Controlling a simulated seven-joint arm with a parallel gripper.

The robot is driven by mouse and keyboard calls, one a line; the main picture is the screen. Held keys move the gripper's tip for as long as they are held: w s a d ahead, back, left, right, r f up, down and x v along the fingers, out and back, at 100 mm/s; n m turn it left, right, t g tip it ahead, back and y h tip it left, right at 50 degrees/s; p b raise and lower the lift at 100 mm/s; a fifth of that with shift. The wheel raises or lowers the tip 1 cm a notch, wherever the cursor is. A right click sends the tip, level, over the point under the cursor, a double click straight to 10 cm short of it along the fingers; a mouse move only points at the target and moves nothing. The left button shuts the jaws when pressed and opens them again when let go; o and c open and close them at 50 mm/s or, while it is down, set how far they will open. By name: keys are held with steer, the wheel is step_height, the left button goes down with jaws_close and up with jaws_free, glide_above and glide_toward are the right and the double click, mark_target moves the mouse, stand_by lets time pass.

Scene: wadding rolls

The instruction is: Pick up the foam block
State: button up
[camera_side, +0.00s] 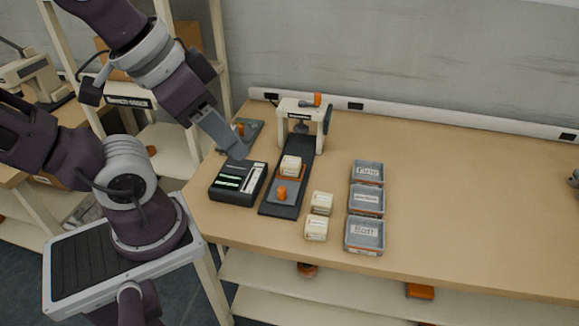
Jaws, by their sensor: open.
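Three cream blocks that look like foam are in view. One block (290,166) sits on the dark base plate (276,210) of a small press. Two more, an upper block (322,200) and a lower block (316,228), lie on the table to the right of that plate. I cannot tell which one the task names. My gripper (237,150) is open and hangs above the table's left part, over the black display box and apart from all the blocks. Its fingers are seen nearly edge-on, and no held thing shows.
The press (302,111) stands behind the plate, and an orange knob (282,191) is on the plate. The black display box (238,183) is left of it. Three grey trays stand to the right, the front one (364,235) labelled "Soft". The table's right side (480,210) is clear.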

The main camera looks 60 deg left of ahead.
steer(key=o, duration=0.7)
steer(key=shift+c, duration=0.2)
steer(key=shift+w, duration=0.1)
steer(key=n+g, duration=0.5)
steer(key=n, duration=0.4)
glide_above(290, 162)
steer(key=d, duration=0.1)
steer(key=f, duration=1.4)
steer(key=w+f, duration=0.1)
steer(key=f, duration=0.5)
steer(key=shift+d+f, duration=0.15)
steer(key=shift+f, duration=0.25)
steer(key=shift+g, duration=0.3)
steer(key=f, duration=0.5)
steer(key=s+a+f, duration=0.1)
steer(key=f, duration=0.2)
steer(key=shift+a+f, duration=0.1)
steer(key=shift+f, duration=0.55)
